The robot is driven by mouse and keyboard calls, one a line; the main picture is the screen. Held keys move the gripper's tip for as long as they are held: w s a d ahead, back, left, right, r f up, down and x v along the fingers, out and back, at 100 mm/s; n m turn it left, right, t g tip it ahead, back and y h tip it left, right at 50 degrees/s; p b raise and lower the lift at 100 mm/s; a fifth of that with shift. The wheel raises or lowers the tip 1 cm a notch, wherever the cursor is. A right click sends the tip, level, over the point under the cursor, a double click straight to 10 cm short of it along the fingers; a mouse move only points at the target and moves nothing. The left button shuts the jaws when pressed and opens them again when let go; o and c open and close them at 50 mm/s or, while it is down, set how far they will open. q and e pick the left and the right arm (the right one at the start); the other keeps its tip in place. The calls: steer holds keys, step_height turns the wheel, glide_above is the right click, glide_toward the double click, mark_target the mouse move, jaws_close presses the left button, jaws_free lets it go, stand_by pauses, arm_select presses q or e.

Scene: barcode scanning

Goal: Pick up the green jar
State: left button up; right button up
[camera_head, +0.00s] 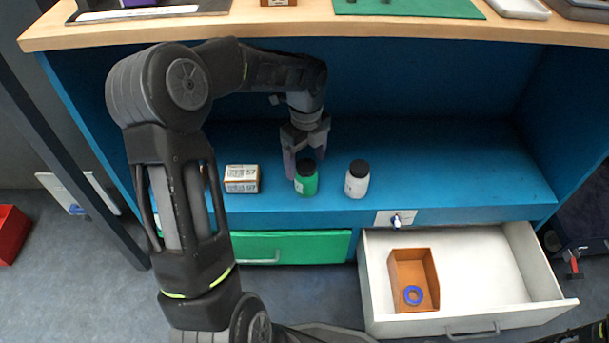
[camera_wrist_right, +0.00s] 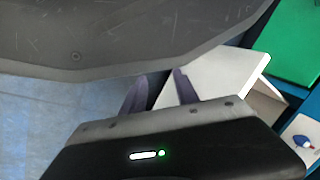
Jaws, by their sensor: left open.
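The green jar (camera_head: 306,182) with a black lid stands upright on the blue shelf in the head view. My left gripper (camera_head: 304,164) reaches down from above and behind it, with its fingers apart. One finger is at the left of the jar's lid and the other is behind its right side. Whether they touch the jar cannot be told. My right gripper (camera_wrist_right: 160,92) shows in the right wrist view, with a gap between its fingers and nothing seen between them.
A white jar (camera_head: 357,182) stands just right of the green jar, and a small box (camera_head: 241,179) stands to the left. A green drawer (camera_head: 300,247) is shut.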

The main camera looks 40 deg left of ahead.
mark_target(306, 180)
arm_select(q)
steer(key=shift+f+b, duration=0.6)
steer(key=shift+f, duration=0.75)
steer(key=shift+f, duration=0.1)
step_height(306, 180, down, 5)
steer(key=b, duration=0.3)
steer(key=shift+c, duration=0.2)
steer(key=shift+w, duration=0.1)
steer(key=c, duration=1.6)
